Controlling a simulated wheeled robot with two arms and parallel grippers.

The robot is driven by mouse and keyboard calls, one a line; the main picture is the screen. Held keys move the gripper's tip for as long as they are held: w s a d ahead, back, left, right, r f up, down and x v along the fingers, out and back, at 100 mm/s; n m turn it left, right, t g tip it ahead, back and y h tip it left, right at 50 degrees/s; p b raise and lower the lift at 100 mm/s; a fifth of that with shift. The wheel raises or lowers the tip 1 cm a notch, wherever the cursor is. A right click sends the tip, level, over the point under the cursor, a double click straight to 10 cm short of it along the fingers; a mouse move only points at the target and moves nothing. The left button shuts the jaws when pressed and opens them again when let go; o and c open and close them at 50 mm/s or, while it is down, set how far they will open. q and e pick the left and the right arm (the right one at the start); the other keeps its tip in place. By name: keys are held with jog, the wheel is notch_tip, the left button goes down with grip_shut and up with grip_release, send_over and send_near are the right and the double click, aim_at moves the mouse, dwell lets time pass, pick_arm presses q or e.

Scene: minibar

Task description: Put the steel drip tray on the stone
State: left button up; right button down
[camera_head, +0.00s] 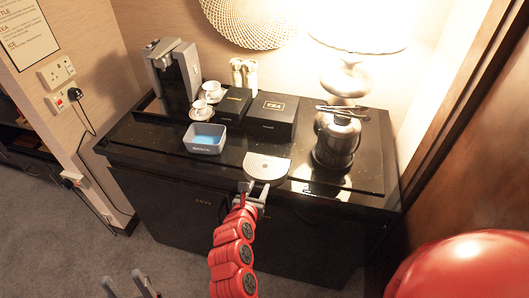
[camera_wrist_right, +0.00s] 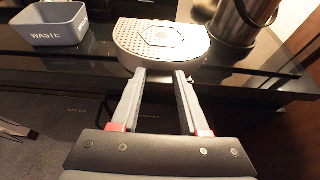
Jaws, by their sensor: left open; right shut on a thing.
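The steel drip tray (camera_head: 267,167) is a pale, half-round piece with a perforated top. It is at the front edge of the black polished stone top (camera_head: 150,138). In the right wrist view the drip tray (camera_wrist_right: 160,40) lies just beyond the fingertips, its straight side away to the back and left. My right gripper (camera_head: 251,188) is shut on the tray's near rim; the exact contact is hard to see. I cannot tell whether the tray touches the stone. My left gripper (camera_head: 124,278) is open and empty, low at the bottom left, away from the cabinet.
A grey WASTE bin (camera_head: 205,139) stands left of the tray, and a steel ice bucket with tongs (camera_head: 337,140) stands to its right. Black boxes (camera_head: 271,116), cups (camera_head: 212,91) and a coffee machine (camera_head: 172,72) are behind. A lamp (camera_head: 348,76) stands at the back right.

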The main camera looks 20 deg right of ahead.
aim_at(256, 157)
jog(key=w+d, duration=0.1)
jog(key=w, duration=0.3)
jog(key=w+d+p, duration=0.1)
jog(key=w, duration=0.3)
jog(key=w+d, duration=0.1)
jog(key=w, duration=0.4)
jog(key=shift+d+f+p, duration=0.3)
jog(key=shift+f+p, duration=0.1)
jog(key=shift+w+d+f, duration=0.1)
jog(key=shift+w+d, duration=0.05)
jog(key=shift+w, duration=0.3)
jog(key=shift+w+d+f, duration=0.1)
jog(key=shift+w+d, duration=0.05)
jog(key=shift+w, duration=0.25)
jog(key=shift+f, duration=1.7)
jog(key=shift+f, duration=0.1)
jog(key=shift+c, duration=2.1)
grip_release()
jog(key=shift+s, duration=0.1)
